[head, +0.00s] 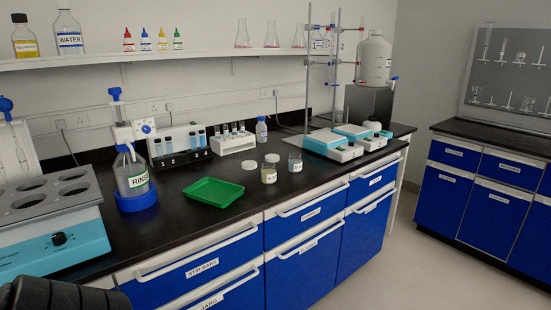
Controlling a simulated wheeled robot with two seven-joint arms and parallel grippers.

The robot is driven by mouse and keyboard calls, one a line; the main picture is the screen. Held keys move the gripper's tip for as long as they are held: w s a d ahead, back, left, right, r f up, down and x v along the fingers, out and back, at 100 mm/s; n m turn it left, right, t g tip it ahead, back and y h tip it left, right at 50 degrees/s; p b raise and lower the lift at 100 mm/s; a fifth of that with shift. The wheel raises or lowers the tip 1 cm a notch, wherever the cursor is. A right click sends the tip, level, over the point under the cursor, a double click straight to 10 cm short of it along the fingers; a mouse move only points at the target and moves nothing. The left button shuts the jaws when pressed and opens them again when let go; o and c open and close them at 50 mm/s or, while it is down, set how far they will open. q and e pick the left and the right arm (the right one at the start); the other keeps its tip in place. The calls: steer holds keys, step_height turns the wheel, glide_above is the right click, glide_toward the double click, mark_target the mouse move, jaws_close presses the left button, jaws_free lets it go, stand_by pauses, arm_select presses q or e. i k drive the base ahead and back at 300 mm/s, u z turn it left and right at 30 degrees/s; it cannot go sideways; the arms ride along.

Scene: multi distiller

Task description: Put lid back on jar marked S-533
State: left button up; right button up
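Two small glass jars stand near the front edge of the black counter. The left jar (269,175) has pale contents and a label too small to read. The right jar (296,164) holds something bluish and looks uncovered; its label is also unreadable. One white lid (249,164) lies flat on the counter left of the jars. Another white lid (271,158) shows at the top of the left jar; I cannot tell whether it sits on it or lies behind it. A dark ribbed part of mine is at the bottom left corner. No gripper fingertips show.
Tube racks (234,140) and a small blue-capped bottle (261,131) stand behind. Blue-and-white balances (331,146) are at the right. Bare counter surrounds the tray's front and the flat lid.

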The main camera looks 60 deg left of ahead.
mark_target(294, 161)
steer(key=i, duration=2.45)
steer(key=u, duration=3.6)
